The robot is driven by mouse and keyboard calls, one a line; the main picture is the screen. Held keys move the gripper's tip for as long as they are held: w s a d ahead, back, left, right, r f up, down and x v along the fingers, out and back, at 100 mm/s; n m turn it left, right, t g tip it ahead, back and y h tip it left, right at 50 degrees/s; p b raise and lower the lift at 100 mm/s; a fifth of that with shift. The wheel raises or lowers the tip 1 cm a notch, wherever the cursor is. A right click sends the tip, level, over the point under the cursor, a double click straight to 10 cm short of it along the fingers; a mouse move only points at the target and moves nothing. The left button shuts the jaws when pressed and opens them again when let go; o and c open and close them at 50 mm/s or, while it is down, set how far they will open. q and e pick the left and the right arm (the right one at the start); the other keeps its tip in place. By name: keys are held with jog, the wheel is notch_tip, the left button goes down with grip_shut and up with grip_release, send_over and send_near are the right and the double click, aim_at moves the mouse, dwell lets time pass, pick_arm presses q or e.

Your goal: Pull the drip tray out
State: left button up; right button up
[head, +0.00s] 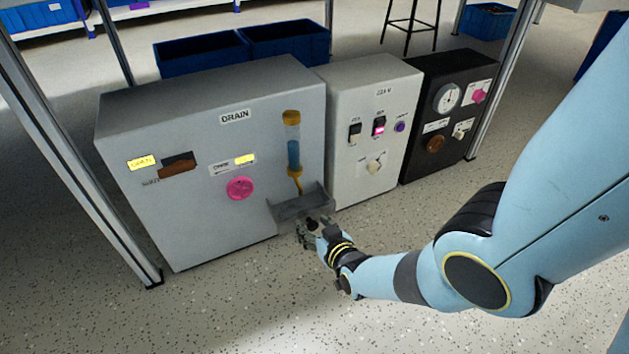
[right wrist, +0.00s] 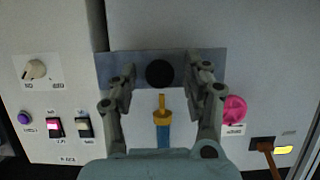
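The drip tray (head: 301,203) is a grey, shallow tray at the lower right front of the large grey DRAIN cabinet (head: 215,150). It sits below an orange-capped tube with blue liquid (head: 293,152). In the right wrist view the tray (right wrist: 138,62) is a grey-blue strip with a dark round spot (right wrist: 160,73). My right gripper (head: 309,228) is at the tray's front. Its two fingers (right wrist: 160,72) are spread apart, one on each side of the dark spot, with nothing visibly clamped; contact with the tray cannot be told. My left gripper is not in view.
A white cabinet with switches (head: 372,130) stands right of the DRAIN cabinet, then a black one with a gauge (head: 448,115). A pink knob (head: 240,188) is left of the tray. Metal frame posts (head: 80,200) stand at both sides. The speckled floor (head: 240,310) in front is clear.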

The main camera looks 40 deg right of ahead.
jog(key=shift+s, duration=0.1)
jog(key=v, duration=1.1)
jog(key=shift+s+a, duration=0.15)
jog(key=shift+s, duration=0.25)
jog(key=shift+r, duration=0.15)
